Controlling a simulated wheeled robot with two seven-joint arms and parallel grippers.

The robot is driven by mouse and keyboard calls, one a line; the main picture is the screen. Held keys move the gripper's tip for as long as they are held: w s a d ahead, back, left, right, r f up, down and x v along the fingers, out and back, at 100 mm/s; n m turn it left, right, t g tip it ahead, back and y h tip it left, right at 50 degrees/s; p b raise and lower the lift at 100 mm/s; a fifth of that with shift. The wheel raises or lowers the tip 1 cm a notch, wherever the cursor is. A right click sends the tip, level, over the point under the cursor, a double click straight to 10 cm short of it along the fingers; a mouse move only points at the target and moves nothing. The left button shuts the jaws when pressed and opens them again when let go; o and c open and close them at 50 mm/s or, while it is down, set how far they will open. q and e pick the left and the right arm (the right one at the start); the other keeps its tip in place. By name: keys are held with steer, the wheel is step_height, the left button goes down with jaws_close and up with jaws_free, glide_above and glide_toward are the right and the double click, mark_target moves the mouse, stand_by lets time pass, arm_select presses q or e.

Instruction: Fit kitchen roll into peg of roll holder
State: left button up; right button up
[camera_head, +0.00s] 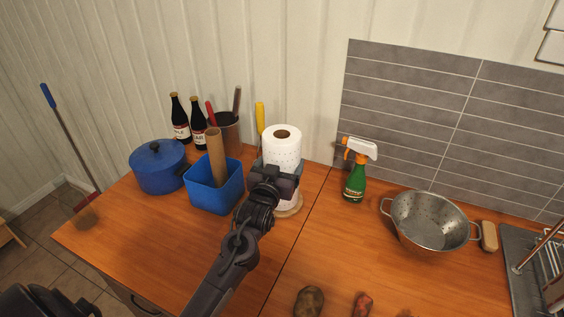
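The white kitchen roll (282,149) stands upright near the back wall, with the brown ring of its core showing on top. No peg tip shows above the core. My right gripper is out of view.
A blue bin (212,194) with a brown cardboard tube (216,156) stands close left, beside a blue pot (158,168). Two dark bottles and a utensil pot (226,132) are behind. A green spray bottle (355,184) and a colander (428,222) stand right.

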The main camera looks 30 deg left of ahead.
mark_target(279, 153)
arm_select(q)
steer(key=shift+s+a+r+p, duration=0.1)
steer(key=shift+a+r+p, duration=0.1)
steer(key=shift+r+p, duration=0.25)
steer(key=shift+a+r+p, duration=0.2)
steer(key=shift+r, duration=0.3)
steer(key=shift+d+r+p, duration=0.2)
steer(key=shift+r+p, duration=0.45)
steer(key=shift+r, duration=0.1)
step_height(279, 153, up, 9)
steer(key=p, duration=0.8)
steer(key=shift+f, duration=0.15)
steer(key=shift+p, duration=0.4)
stand_by(1.5)
